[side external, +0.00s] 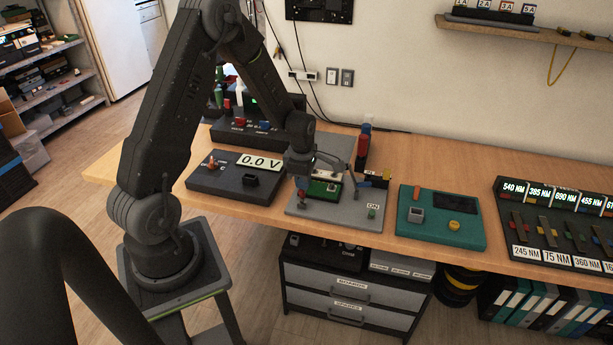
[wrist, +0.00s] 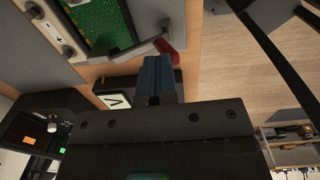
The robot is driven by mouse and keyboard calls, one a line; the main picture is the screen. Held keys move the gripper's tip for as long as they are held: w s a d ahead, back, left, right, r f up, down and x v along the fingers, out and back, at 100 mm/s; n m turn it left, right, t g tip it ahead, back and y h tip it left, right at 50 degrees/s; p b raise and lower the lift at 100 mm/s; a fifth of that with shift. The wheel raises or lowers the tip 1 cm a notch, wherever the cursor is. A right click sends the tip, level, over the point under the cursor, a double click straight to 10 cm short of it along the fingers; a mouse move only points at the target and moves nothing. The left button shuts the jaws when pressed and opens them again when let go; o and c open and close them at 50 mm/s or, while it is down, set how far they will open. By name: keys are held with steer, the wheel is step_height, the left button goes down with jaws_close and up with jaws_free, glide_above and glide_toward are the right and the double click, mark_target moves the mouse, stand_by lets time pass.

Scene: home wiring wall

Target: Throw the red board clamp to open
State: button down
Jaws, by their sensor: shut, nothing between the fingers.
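The red board clamp (wrist: 167,50) shows in the wrist view as a red grip on a grey lever arm (wrist: 125,52). The lever runs beside a green circuit board (wrist: 97,22) on a grey fixture. My gripper (wrist: 153,70) has its blue-tipped fingers shut and empty, with the tips close to the red grip. I cannot tell whether they touch it. In the side view my gripper (side external: 301,172) is low over the left of the grey fixture plate (side external: 345,215), by the green board (side external: 318,189). The arm hides part of the clamp there.
A black meter reading 0.0 V (side external: 235,180) stands just left of the fixture. A teal box (side external: 440,217) is at its right, and a black rack of tools (side external: 555,225) is further right. A red post (side external: 362,148) stands behind the fixture. Bare wood lies between these.

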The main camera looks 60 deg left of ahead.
steer(key=shift+s+d, duration=0.45)
steer(key=shift+s+d+t+y, duration=0.4)
steer(key=shift+t+y, duration=0.2)
steer(key=shift+s+d+f, duration=0.6)
steer(key=shift+s+d, duration=0.15)
steer(key=shift+s+d+f, duration=0.1)
steer(key=s+d+r, duration=0.2)
steer(key=r, duration=0.4)
steer(key=s+d+r, duration=0.2)
steer(key=r, duration=0.3)
steer(key=shift+s+d+r, duration=0.2)
steer(key=shift+r, duration=0.2)
stand_by(0.3)
